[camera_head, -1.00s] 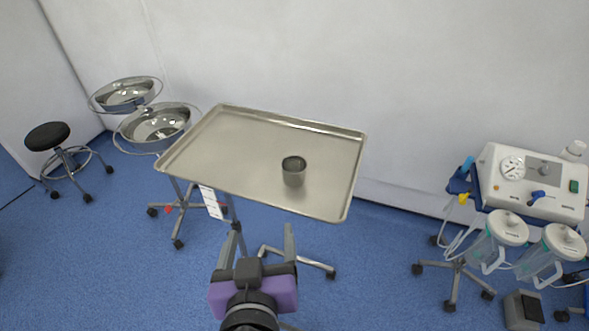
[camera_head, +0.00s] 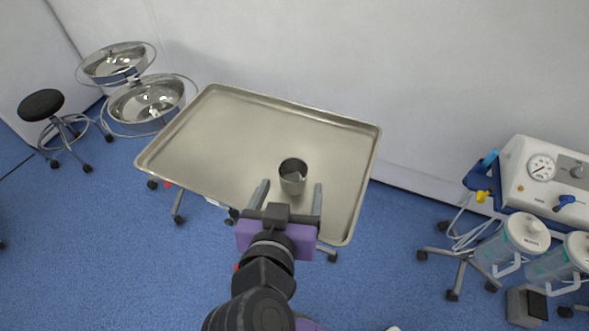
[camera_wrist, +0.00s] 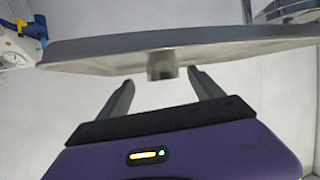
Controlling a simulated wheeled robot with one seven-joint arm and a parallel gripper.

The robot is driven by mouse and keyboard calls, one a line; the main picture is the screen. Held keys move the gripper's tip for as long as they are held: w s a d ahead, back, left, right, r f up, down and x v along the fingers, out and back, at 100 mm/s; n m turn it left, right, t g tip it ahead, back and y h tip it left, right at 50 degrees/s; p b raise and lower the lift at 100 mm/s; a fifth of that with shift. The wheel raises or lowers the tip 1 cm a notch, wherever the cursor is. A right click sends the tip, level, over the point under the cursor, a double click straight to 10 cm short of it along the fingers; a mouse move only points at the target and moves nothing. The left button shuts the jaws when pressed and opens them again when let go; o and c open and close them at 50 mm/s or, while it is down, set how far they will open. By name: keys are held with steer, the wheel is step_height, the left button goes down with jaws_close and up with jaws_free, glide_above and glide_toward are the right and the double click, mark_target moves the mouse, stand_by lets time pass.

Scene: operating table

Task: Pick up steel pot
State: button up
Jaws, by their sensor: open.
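The steel pot (camera_head: 293,177) is a small grey metal cup standing upright on the steel tray (camera_head: 225,130), near its front edge and right of the middle. My gripper (camera_head: 290,190) is open, with its two fingers spread at the tray's front edge, just short of the pot. In the wrist view the pot (camera_wrist: 162,66) shows beyond and between the open fingertips of my gripper (camera_wrist: 160,82), with a gap left to it. The pot's lower part is partly hidden in the wrist view.
The tray's raised rim (camera_head: 300,108) runs all round, and the rest of its surface is bare. Two steel basins (camera_head: 146,100) on a stand are at left, beside a black stool (camera_head: 42,104). A suction machine (camera_head: 545,175) with canisters stands at right.

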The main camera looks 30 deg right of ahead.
mark_target(293, 173)
steer(key=p+x, duration=0.1)
steer(key=x, duration=0.5)
steer(key=shift+w+a+r, duration=0.1)
steer(key=shift+w+r, duration=0.1)
steer(key=c, duration=1.4)
